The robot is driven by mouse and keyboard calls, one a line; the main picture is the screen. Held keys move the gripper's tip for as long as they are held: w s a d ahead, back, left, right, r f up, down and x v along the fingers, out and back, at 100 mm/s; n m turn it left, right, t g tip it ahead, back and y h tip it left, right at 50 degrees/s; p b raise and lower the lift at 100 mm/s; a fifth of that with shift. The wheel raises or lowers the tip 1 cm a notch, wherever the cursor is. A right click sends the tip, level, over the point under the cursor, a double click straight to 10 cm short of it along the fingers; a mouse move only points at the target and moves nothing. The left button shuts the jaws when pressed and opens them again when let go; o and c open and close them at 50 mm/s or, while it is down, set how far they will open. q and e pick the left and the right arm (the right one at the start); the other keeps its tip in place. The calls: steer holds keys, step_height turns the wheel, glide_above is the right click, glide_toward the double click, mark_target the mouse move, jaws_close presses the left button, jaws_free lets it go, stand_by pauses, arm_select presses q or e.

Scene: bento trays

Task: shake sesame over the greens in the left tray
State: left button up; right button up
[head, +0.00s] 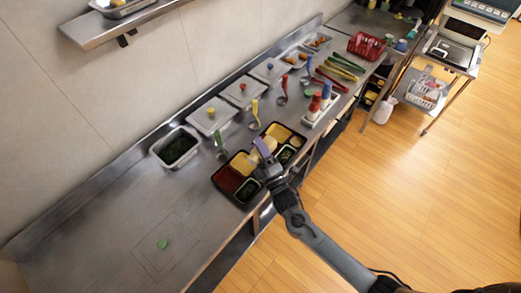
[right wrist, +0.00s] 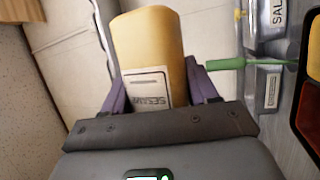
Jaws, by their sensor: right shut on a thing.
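My right gripper (head: 263,160) is shut on the yellow sesame shaker (right wrist: 148,50), whose label partly reads in the right wrist view. In the head view the shaker (head: 255,157) is small and partly hidden by the fingers. It looks tipped far from upright, over the trays. The left tray (head: 216,183) is black, with red and yellow food and dark greens (head: 249,189) in its front compartment, just below the gripper. I cannot see sesame on the greens. The right tray (head: 300,137) stands beside it, also holding greens (head: 286,155). My left gripper is not in view.
A metal pan of dark greens (head: 178,148) and lidded containers (head: 211,114) line the wall, with coloured ladles (head: 255,108) before them. A shaker caddy (head: 320,107) and a red basket (head: 366,45) stand farther right. The left counter is mostly clear around a green piece (head: 162,243).

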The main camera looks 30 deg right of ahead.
mark_target(249, 161)
steer(key=n+y, duration=0.1)
steer(key=a+n+y+b, duration=0.1)
steer(key=n, duration=0.1)
steer(key=a+n+t+b, duration=0.1)
steer(key=n, duration=0.1)
steer(key=shift+s+a+y, duration=0.1)
steer(key=shift+s+y, duration=0.3)
steer(key=n, duration=0.1)
steer(key=n+y+b, duration=0.1)
steer(key=a+n, duration=0.1)
steer(key=shift+s+r+y, duration=0.25)
steer(key=shift+y, duration=0.05)
steer(key=n, duration=0.1)
steer(key=n+y+b, duration=0.1)
steer(key=a+n+y, duration=0.1)
steer(key=shift+s+f+n, duration=0.15)
steer(key=shift+f+n, duration=0.15)
steer(key=shift+f, duration=0.1)
steer(key=f+n+y+b, duration=0.1)
steer(key=n, duration=0.1)
steer(key=f+n+g+y+b, duration=0.1)
steer(key=n, duration=0.1)
steer(key=a+f+n+y+b, duration=0.1)
steer(key=f+n+y, duration=0.1)
steer(key=shift+s+f+n+g+b, duration=0.1)
steer(key=shift+s+n+g+b, duration=0.15)
steer(key=shift+n+g+b, duration=0.15)
steer(key=shift+a, duration=0.1)
steer(key=shift+f, duration=0.1)
